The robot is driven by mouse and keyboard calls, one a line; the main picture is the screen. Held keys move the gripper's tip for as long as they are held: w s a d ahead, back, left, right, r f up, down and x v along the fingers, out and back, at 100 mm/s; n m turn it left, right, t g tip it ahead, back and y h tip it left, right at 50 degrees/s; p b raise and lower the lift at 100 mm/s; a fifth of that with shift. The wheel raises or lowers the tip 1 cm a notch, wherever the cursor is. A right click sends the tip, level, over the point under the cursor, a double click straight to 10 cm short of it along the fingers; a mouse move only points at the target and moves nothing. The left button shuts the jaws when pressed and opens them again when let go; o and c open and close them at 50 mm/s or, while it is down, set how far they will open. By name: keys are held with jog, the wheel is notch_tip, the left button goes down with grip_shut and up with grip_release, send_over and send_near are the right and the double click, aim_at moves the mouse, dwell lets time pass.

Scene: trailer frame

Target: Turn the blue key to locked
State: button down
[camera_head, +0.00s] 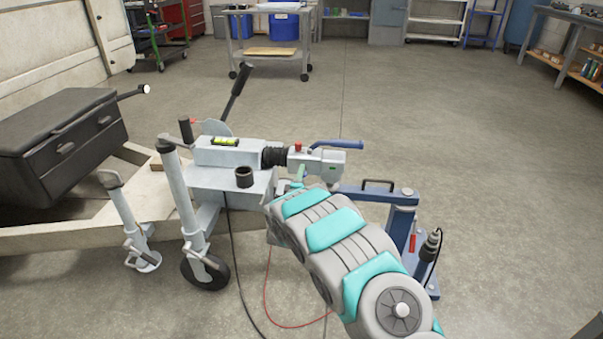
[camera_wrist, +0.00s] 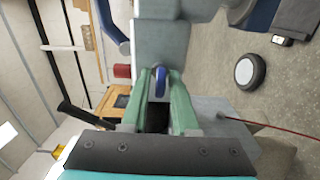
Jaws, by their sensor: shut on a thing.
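The blue key (camera_wrist: 160,84) shows in the wrist view as a small upright blue tab against the pale grey coupling head (camera_wrist: 160,45). My gripper (camera_wrist: 159,78) has its two green fingers on either side of the key, shut on it. In the head view the coupling head (camera_head: 327,159) sits at the front of the trailer drawbar, and my gripper (camera_head: 298,181) reaches its near side. The key is hidden there behind my arm. I cannot read any lock marking.
A blue handle (camera_head: 335,145) and a red knob (camera_head: 298,147) top the coupling. A blue stand (camera_head: 385,196) is close on the right. A black cable (camera_head: 237,270) and a red cable (camera_head: 270,300) hang down to the floor. Open floor lies beyond to the right.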

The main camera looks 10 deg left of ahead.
jog(key=shift+n, duration=0.3)
jog(key=shift+a, duration=0.1)
jog(key=c, duration=0.9)
grip_release()
jog(key=shift+s, duration=0.1)
jog(key=shift+s+a+b, duration=0.1)
jog(key=shift+s+b, duration=0.3)
jog(key=shift+s, duration=3.4)
